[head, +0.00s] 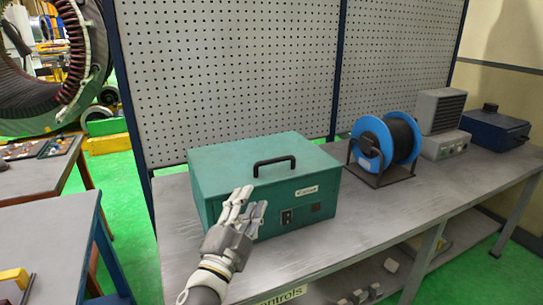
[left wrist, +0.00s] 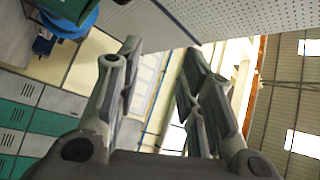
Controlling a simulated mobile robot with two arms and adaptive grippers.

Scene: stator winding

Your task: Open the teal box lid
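The teal box (head: 255,187) sits on the grey workbench with its lid (head: 240,163) shut. A black handle (head: 274,165) stands on top of the lid. The front face carries a small label, a black switch and a dark panel. My left gripper (head: 244,205) is in front of the box's front left part in the head view and hides some of that face. Its fingers point up and are apart with nothing between them. In the left wrist view the two fingers (left wrist: 155,75) are also spread and empty. My right gripper is in neither view.
A blue cable spool (head: 372,143) on a stand is right of the box, then a grey vented unit (head: 441,123) and a dark blue box (head: 494,130). A perforated panel (head: 225,70) rises behind the workbench (head: 350,225). Bench space in front of the spool is clear.

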